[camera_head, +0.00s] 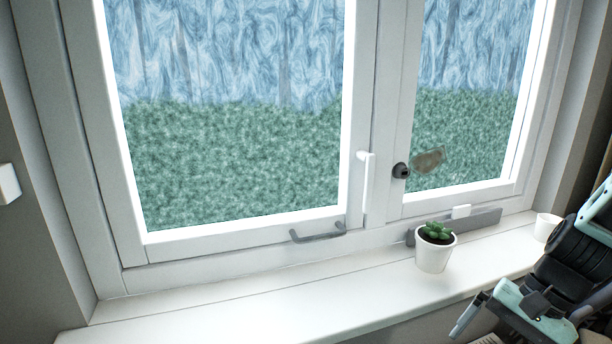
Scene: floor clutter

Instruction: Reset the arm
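My arm comes in at the lower right of the head view, with black and pale teal links. My gripper (470,314) is at its left end, low in the picture, in front of the window sill's front edge. A pale finger shows there, tilted; I cannot make out the second finger clearly, so the opening between them cannot be told. I see nothing held in it.
A white sill (330,318) runs below a closed white-framed window (240,170). A small potted succulent (434,256) stands on it, just above and left of my gripper. A white cup (546,226) stands farther right. The sill's left part is clear.

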